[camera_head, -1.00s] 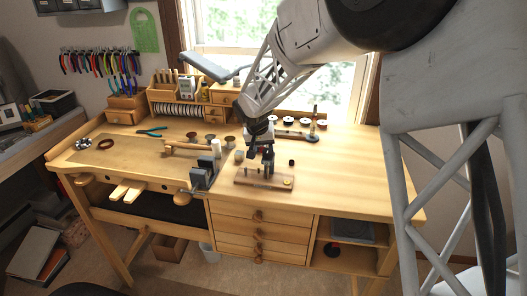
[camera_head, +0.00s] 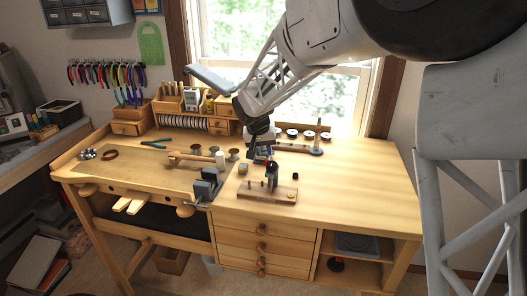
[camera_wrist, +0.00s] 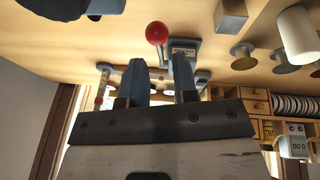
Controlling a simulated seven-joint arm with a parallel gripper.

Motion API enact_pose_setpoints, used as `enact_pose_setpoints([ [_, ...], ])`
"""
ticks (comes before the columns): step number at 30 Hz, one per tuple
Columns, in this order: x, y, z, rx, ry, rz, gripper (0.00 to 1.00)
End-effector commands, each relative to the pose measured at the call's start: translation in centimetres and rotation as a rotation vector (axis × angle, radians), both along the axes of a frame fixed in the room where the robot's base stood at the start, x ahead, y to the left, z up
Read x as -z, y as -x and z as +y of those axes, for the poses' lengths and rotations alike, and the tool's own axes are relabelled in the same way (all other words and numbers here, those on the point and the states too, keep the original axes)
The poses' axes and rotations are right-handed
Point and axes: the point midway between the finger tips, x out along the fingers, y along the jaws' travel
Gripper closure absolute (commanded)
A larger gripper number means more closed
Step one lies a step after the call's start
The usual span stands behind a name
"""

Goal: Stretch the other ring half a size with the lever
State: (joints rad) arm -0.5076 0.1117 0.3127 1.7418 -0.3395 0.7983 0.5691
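My gripper (camera_head: 258,152) is above the back middle of the bench. In the wrist view its two dark fingers (camera_wrist: 160,68) stand apart with nothing visible between them. A red ball knob (camera_wrist: 157,33) lies beyond the fingertips, apart from them. It seems to belong to a grey metal device (camera_wrist: 183,47), likely the stretcher with its lever, partly hidden behind a finger. In front of my gripper a wooden block (camera_head: 258,192) carries a dark upright post (camera_head: 272,173) and a small brass-coloured piece (camera_head: 291,196). I cannot make out a ring for certain.
A grey vise (camera_head: 208,185) sits at the bench's front edge. Spools (camera_head: 234,154), a white cylinder (camera_head: 220,161) and a small wooden cube (camera_head: 243,169) stand nearby. A rail with an upright stick (camera_head: 319,135) lies at the back. The right bench top (camera_head: 365,180) is clear.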

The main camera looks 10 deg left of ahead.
Motion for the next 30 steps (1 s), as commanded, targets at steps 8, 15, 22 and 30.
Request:
enact_pose_setpoints([
  [8, -1.0, -0.3, 0.7, -0.142, 0.071, 0.05, 1.0],
  [15, -3.3, -0.6, 1.8, -0.414, 0.192, 0.155, 1.0],
  [22, -5.6, -0.7, 3.0, -0.709, 0.297, 0.285, 1.0],
  [30, -8.6, -0.6, 4.4, -1.054, 0.38, 0.446, 1.0],
])
